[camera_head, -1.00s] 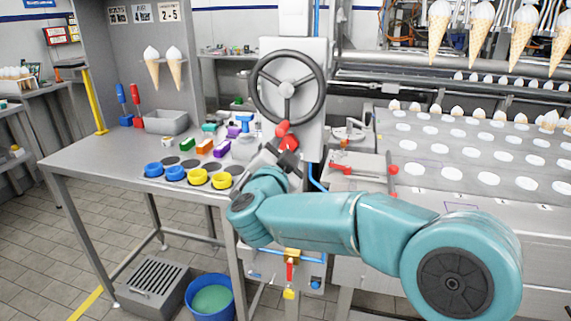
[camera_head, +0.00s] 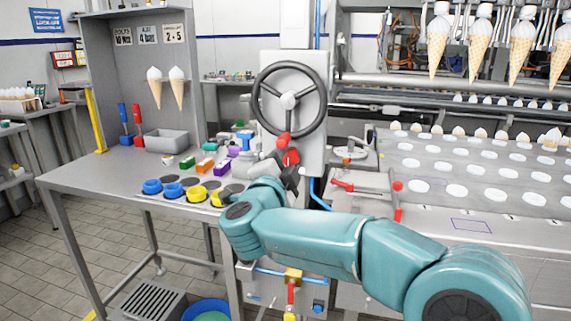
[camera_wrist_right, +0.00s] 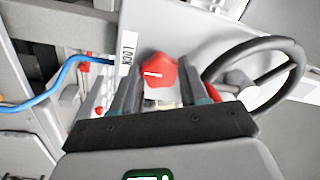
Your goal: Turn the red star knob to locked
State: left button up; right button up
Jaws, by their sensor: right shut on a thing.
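The red star knob (camera_wrist_right: 159,71) sits between the two fingers of my right gripper (camera_wrist_right: 161,88) in the right wrist view. The gripper is shut on it. A white line on the knob's face lies nearly level, on its left half, toward a white LOCK label (camera_wrist_right: 127,52). In the head view the knob (camera_head: 291,157) shows as a small red patch below the handwheel, partly hidden by my right gripper (camera_head: 289,168). My left gripper is in neither view.
A dark handwheel (camera_head: 289,97) stands just above the knob, close to my right gripper. A blue hose (camera_wrist_right: 45,88) runs on the left in the wrist view. A grey table (camera_head: 100,176) with coloured blocks and rings is at left.

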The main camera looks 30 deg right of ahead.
jog(key=shift+r, duration=0.3)
jog(key=o, duration=1.1)
jog(key=shift+c, duration=0.2)
jog(key=shift+w+f, duration=0.1)
jog(key=shift+f, duration=0.05)
